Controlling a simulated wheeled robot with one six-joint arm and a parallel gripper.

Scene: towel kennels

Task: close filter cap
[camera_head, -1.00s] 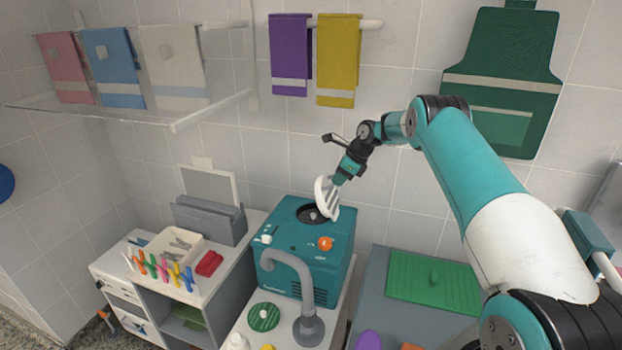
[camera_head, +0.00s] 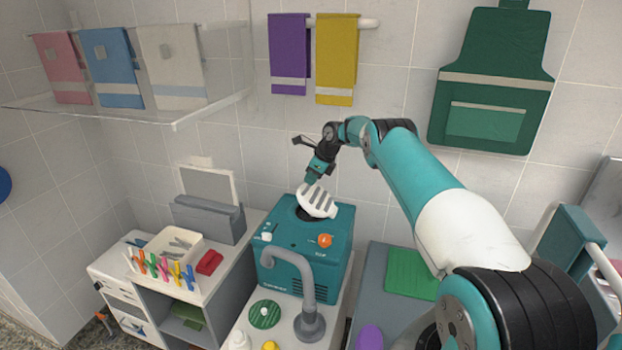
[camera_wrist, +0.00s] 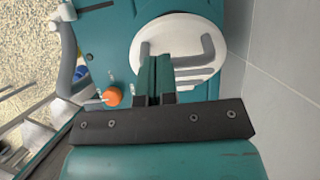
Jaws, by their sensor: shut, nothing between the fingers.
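The white slotted filter cap (camera_head: 320,204) is tilted over the round dark opening (camera_head: 302,213) on top of the teal machine (camera_head: 287,240). Part of the opening still shows at the cap's left. In the wrist view the cap (camera_wrist: 208,65) is a white disc with grey bars behind my fingers. My gripper (camera_head: 311,181) is shut and empty, its tips at the cap's upper left edge; it also shows in the wrist view (camera_wrist: 156,62). I cannot tell whether the tips touch the cap.
An orange knob (camera_head: 325,241) sits on the machine's front. A grey curved pipe (camera_head: 303,275) stands before it. The tiled wall (camera_head: 405,190) is close behind. Clips (camera_head: 165,268) and a red item (camera_head: 209,262) lie on the left cabinet. A green mat (camera_head: 411,276) lies right.

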